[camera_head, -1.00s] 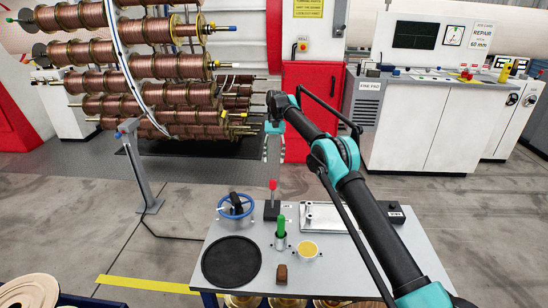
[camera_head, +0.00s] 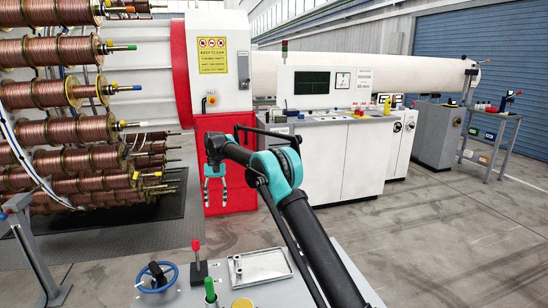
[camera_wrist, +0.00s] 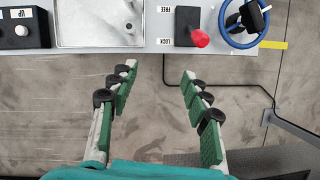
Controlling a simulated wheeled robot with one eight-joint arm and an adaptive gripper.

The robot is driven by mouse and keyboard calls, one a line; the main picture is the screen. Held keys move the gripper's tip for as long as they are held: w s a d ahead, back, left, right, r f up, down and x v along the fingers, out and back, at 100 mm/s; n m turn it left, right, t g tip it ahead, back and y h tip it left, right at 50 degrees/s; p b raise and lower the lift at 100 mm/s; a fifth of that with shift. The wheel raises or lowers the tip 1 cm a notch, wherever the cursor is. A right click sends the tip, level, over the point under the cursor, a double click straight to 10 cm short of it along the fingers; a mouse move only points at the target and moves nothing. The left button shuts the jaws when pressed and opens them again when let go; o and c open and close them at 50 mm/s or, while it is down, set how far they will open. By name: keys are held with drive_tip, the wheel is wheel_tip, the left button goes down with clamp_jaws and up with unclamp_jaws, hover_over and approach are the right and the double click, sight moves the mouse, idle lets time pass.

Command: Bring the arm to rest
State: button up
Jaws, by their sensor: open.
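My gripper (camera_head: 215,192) hangs at the end of my raised arm, in front of the red cabinet door in the head view. It is open and empty, its fingers pointing down. In the wrist view my gripper (camera_wrist: 158,88) shows two spread green-padded fingers with bare grey floor between them. The fingertips point toward the edge of the work table (camera_wrist: 158,44) and touch nothing.
The table (camera_head: 180,295) carries a metal tray (camera_head: 262,266), a red-knobbed lever (camera_head: 198,262), a blue ring (camera_head: 157,277) and a green-topped tool (camera_head: 210,290). Copper spools (camera_head: 65,132) fill the left. A control console (camera_head: 340,150) stands behind. Floor at right is clear.

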drive_tip(key=s+d+r+t, duration=0.1)
drive_tip(key=s+d, duration=0.2)
drive_tip(key=d, duration=0.6)
drive_tip(key=s+d+r+t+y, duration=0.15)
drive_tip(key=s+d, duration=0.25)
drive_tip(key=d, duration=0.5)
drive_tip(key=s+d+r+t, duration=0.1)
drive_tip(key=s+d+r, duration=0.15)
drive_tip(key=d, duration=0.55)
drive_tip(key=s+d+f+t, duration=0.1)
drive_tip(key=s+d+f, duration=0.3)
drive_tip(key=s, duration=0.5)
drive_tip(key=s+d+f+t+h, duration=0.1)
drive_tip(key=s+d+f+t, duration=0.1)
drive_tip(key=s+d, duration=0.6)
drive_tip(key=s+d+f+m+t, duration=0.1)
drive_tip(key=s+d+f, duration=0.4)
drive_tip(key=s, duration=0.6)
drive_tip(key=shift+s+d+f, duration=0.35)
drive_tip(key=shift+s+d, duration=0.05)
drive_tip(key=shift+d, duration=0.15)
drive_tip(key=shift+t, duration=0.25)
